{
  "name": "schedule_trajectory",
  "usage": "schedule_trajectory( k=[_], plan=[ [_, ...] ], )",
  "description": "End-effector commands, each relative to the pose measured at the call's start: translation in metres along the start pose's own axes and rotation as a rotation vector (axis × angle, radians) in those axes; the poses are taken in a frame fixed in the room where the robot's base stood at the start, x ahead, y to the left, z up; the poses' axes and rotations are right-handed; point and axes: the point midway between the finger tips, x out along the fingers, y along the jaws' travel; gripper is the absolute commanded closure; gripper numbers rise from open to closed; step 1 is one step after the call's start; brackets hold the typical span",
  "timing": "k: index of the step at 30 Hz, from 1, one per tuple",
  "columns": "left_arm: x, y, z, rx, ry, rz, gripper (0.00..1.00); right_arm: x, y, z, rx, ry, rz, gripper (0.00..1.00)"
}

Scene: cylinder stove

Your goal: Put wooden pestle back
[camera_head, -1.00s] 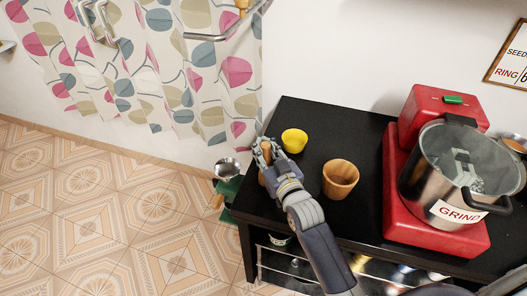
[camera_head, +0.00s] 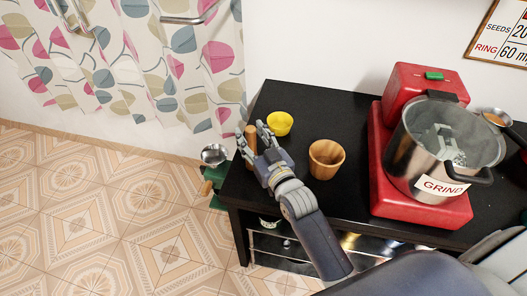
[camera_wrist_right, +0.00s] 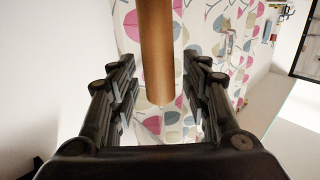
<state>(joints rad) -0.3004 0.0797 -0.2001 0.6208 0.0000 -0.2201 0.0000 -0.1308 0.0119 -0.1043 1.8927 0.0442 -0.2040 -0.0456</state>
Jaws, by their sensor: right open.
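The wooden pestle (camera_head: 251,138) stands upright near the left edge of the black table, and its upper part shows in the head view. My right gripper (camera_head: 257,133) is open just to the right of it, its fingers pointing toward the pestle. In the right wrist view the pestle (camera_wrist_right: 157,50) is a smooth brown cylinder between the two spread fingers, with gaps at both sides. A wooden mortar (camera_head: 326,161) stands on the table to the right of the gripper. My left gripper is not in view.
A yellow bowl (camera_head: 279,124) stands just behind my right gripper. A red grinder (camera_head: 425,205) with a steel pot (camera_head: 415,150) labelled GRIND fills the table's right side. A small metal bowl (camera_head: 214,155) is beyond the table's left edge. The black table (camera_head: 330,105) is clear at the back.

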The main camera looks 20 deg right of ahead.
Motion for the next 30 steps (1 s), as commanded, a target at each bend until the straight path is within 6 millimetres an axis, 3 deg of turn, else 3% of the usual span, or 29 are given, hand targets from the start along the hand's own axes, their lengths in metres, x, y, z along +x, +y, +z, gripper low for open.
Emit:
schedule_trajectory(
  k=[6, 13, 19, 30],
  plan=[
    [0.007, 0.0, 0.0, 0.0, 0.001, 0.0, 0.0, -0.047, 0.0, 0.003, -0.001, -0.003, 0.0, 0.56],
    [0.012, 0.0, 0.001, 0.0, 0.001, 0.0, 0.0, -0.084, 0.0, 0.002, -0.001, -0.002, 0.0, 0.56],
    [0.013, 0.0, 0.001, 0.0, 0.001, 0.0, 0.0, -0.097, 0.0, 0.0, 0.0, 0.0, 0.0, 0.56],
    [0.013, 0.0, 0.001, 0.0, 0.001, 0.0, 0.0, -0.098, 0.0, 0.001, 0.0, -0.001, 0.0, 0.56]
  ],
)
